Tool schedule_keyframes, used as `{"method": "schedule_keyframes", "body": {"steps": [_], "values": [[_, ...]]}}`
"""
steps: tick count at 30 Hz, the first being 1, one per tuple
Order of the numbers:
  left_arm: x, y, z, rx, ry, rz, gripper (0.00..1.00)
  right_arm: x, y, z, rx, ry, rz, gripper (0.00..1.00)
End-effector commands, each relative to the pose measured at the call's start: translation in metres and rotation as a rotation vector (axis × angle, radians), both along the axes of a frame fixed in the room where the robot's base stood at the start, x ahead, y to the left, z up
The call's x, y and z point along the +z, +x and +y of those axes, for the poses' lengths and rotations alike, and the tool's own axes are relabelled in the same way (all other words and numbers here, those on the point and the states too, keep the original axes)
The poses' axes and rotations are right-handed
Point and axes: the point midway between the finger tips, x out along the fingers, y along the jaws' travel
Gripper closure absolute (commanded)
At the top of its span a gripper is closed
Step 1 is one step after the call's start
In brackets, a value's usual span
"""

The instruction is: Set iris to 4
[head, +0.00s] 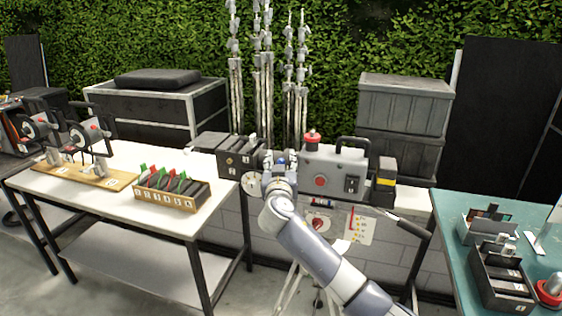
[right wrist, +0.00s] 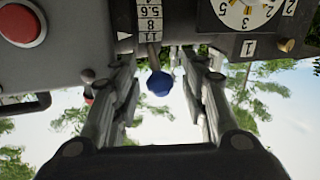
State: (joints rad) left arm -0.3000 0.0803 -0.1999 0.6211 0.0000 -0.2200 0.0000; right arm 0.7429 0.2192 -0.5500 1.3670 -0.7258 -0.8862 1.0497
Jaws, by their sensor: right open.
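In the right wrist view, a pale iris scale (right wrist: 150,22) on the camera carries the figures 5.6, 8 and 11. A small white pointer (right wrist: 124,36) sits beside the scale at about the 11. A blue knob (right wrist: 158,84) on a short stem sticks out below the scale. My right gripper (right wrist: 165,85) is open, with one finger on each side of the blue knob. Gaps show between knob and fingers. In the head view my right gripper (head: 281,168) is at the camera's left front, partly hidden by its arm.
A round numbered dial (right wrist: 243,10) and a tag marked 1 (right wrist: 249,47) are close to the right finger. A red button (right wrist: 20,25) is at the upper left. A white table (head: 110,222) with a card rack (head: 172,190) stands left; a teal table (head: 455,215) stands right.

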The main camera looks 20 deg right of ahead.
Motion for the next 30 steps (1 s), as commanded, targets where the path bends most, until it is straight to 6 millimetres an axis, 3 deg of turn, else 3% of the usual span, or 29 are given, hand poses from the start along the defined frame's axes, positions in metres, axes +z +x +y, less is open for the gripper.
{"method": "schedule_keyframes", "body": {"steps": [6,11,12,30], "values": [[-0.0001,-0.0003,0.0,0.0,0.0,0.001,0.61,0.0,0.0001,0.0,0.0,0.0,0.0,0.61],[-0.0001,-0.0005,0.0,0.0,0.0,0.001,0.61,0.0,0.0,0.0,0.0,0.0,0.0,0.98],[-0.0001,-0.0005,0.0,0.0,0.0,0.001,0.61,0.0001,0.0,0.0,0.0,0.0,0.0,1.0],[-0.0011,-0.0009,0.0,0.0,0.0,0.002,0.61,0.0071,0.0027,-0.0013,0.001,-0.001,-0.005,1.0]]}}
